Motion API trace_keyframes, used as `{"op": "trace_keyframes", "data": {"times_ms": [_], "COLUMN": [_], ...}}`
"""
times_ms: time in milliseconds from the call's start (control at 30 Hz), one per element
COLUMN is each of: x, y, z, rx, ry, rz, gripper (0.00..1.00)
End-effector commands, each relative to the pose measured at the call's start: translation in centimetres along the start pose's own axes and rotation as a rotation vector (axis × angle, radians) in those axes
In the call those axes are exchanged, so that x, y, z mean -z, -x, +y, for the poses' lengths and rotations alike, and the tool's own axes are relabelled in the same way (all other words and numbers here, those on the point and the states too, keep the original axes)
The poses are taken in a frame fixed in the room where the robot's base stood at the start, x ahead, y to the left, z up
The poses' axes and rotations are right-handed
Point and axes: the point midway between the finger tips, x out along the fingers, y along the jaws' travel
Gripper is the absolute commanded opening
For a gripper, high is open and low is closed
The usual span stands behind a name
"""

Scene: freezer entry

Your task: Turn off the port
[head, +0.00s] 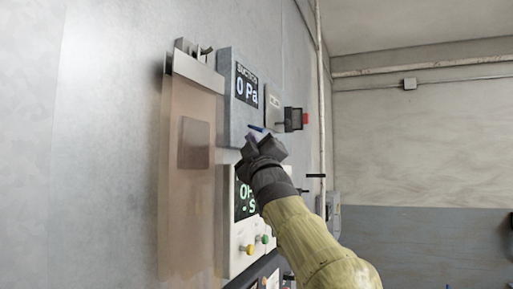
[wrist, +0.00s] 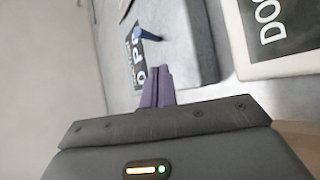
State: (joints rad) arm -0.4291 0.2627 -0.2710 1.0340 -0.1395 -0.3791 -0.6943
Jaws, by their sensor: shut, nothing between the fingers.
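A grey suction box (head: 231,100) hangs on the wall, with a display reading "0 Pa". A small blue lever (head: 257,128) shows at its lower part, just above my gripper (head: 254,143).
A white panel (head: 232,255) with a display, a yellow knob (head: 250,249) and a green knob (head: 264,239) is below the box. A brownish translucent sheet (head: 180,215) hangs at left. A black and red device (head: 294,119) sticks out at right. Open room lies farther right.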

Motion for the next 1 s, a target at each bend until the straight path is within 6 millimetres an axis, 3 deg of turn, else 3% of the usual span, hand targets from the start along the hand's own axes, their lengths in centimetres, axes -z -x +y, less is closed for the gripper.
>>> {"op": "trace_keyframes", "data": {"times_ms": [400,1000], "x": [-0.9,-0.7], "y": [3.1,3.2], "z": [-1.4,-1.4], "rx": [-0.008,-0.007], "ry": [0.01,0.01], "rz": [-0.01,-0.01], "gripper": [0.0,0.0]}}
